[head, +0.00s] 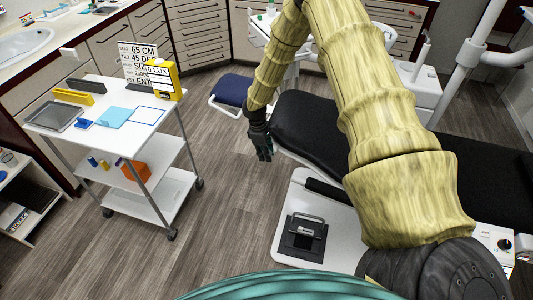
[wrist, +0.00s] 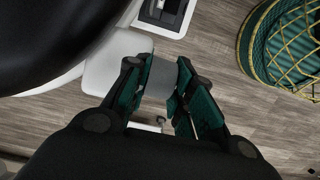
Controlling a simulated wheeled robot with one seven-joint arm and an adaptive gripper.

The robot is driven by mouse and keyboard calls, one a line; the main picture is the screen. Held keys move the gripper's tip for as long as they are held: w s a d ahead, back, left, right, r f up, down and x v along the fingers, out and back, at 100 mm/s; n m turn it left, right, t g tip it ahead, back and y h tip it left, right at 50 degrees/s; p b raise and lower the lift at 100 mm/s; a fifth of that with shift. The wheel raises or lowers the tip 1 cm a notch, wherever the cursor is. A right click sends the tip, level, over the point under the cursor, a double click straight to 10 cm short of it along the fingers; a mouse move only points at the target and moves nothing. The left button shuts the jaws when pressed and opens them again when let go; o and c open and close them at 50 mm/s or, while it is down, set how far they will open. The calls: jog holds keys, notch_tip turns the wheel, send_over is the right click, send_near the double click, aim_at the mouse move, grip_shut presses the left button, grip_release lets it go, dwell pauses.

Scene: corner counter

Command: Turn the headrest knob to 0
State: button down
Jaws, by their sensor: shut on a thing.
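My gripper (head: 262,148) is low beside the near left end of the black padded chair (head: 300,118). In the wrist view my gripper (wrist: 158,98) has its green-padded fingers closed on a plain grey block-like piece (wrist: 160,76), which looks to be the headrest knob. No scale or number shows on it, and its other side is hidden. In the head view my fingers and the chair edge hide it. A white rounded plate (wrist: 112,62) lies just left of the fingers in the wrist view.
A white trolley (head: 160,125) with sign cards and trays stands at left. A white base plate (head: 283,240) with a black and silver pedal (head: 304,236) lies in front of the chair. A dark dial (head: 505,244) is at right. A blue stool (head: 232,88) stands behind my gripper.

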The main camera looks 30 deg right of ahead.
jog(key=g+h, duration=0.1)
jog(key=g+b, duration=0.1)
jog(key=g+h+b, duration=0.1)
jog(key=shift+w+a+f+h, duration=0.1)
jog(key=shift+w+f+h, duration=0.1)
jog(key=shift+w+h, duration=0.1)
jog(key=g+h+b, duration=0.1)
jog(key=b, duration=0.1)
jog(key=g+h+b, duration=0.1)
jog(key=g+b, duration=0.1)
jog(key=shift+w+a+f+h, duration=0.1)
jog(key=shift+a+f+h, duration=0.05)
jog(key=shift+f+h, duration=0.15)
jog(key=g+h+b, duration=0.1)
jog(key=g+b, duration=0.1)
jog(key=b, duration=0.1)
jog(key=g+h+b, duration=0.1)
jog(key=h+b, duration=0.1)
jog(key=b, duration=0.1)
jog(key=shift+f+g, duration=0.2)
jog(key=shift+g, duration=0.2)
jog(key=g+h+b, duration=0.1)
jog(key=b, duration=0.1)
jog(key=shift+r+h+b, duration=0.1)
jog(key=shift+h+b, duration=0.2)
jog(key=shift+b, duration=0.05)
jog(key=shift+r+g+h+b, duration=0.1)
jog(key=shift+g+h+b, duration=0.2)
jog(key=shift+g+b, duration=0.25)
jog(key=shift+r, duration=0.1)
